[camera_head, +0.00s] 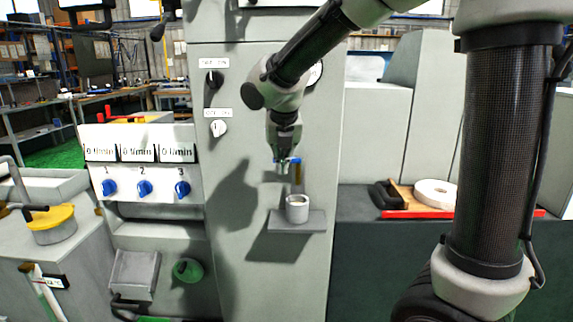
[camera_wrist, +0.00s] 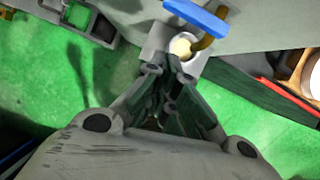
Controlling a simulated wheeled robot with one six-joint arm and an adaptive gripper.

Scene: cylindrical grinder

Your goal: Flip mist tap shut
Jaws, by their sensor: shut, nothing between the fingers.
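A small tap with a blue lever (camera_head: 297,161) and a brass spout (camera_head: 297,178) is on the front of the grey machine, above a cup. In the wrist view, the blue lever (camera_wrist: 196,18) lies at a slant at the top, with the brass spout (camera_wrist: 203,44) below it. My gripper (camera_head: 283,164) is shut and empty, pointing down just left of the lever. In the wrist view my fingertips (camera_wrist: 168,72) are below the lever in the picture, with a gap between. Whether they touch any part of the tap in depth is unclear.
The pale cup (camera_head: 297,210) stands on a small shelf (camera_head: 283,222) under the spout. A panel with several blue knobs (camera_head: 144,188) is to the left. Two dials (camera_head: 213,79) are above left. A red-edged tray (camera_head: 413,213) with a white ring (camera_head: 436,193) is right.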

